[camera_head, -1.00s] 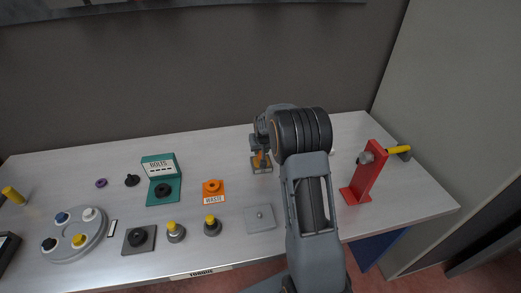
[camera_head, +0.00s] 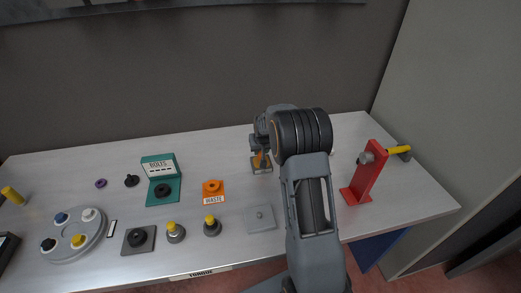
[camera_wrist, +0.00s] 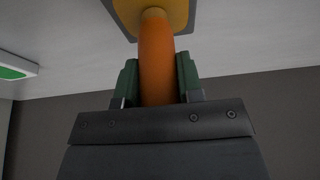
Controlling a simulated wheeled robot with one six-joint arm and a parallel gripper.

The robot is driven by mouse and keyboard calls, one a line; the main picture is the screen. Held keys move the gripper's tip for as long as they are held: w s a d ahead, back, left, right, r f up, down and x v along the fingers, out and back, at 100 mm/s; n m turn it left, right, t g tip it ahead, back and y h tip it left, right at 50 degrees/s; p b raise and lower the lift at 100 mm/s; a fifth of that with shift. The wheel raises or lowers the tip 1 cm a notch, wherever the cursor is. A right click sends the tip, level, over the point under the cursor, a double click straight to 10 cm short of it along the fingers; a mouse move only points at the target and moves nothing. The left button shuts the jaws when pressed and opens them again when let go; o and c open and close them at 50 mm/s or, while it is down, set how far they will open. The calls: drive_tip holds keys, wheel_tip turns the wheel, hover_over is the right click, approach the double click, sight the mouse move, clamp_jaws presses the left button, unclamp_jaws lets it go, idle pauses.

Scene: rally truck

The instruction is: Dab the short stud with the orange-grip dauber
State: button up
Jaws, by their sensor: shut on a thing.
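My gripper (camera_head: 262,148) is at the back of the bench and is shut on the orange grip of the dauber (camera_head: 258,161). In the wrist view the orange grip (camera_wrist: 156,62) stands between the two green finger pads, with a yellowish part at its far end. In the head view the dauber is partly hidden by my gripper, at a small dark-edged holder (camera_head: 268,169); I cannot tell whether it is clear of it. A light grey plate with a small stud (camera_head: 260,216) lies at the front. I cannot tell for sure which stud is the short one.
Two grey posts with yellow tops (camera_head: 175,232) stand front left, beside a dark plate with a black knob (camera_head: 138,238). An orange waste piece (camera_head: 213,188), a teal bolts box (camera_head: 163,190) and a round tray (camera_head: 72,246) lie left. A red stand (camera_head: 365,175) rises at right.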

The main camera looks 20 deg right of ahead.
drive_tip(key=shift+r+p, duration=1.85)
drive_tip(key=shift+r, duration=1.65)
drive_tip(key=shift+f, duration=0.1)
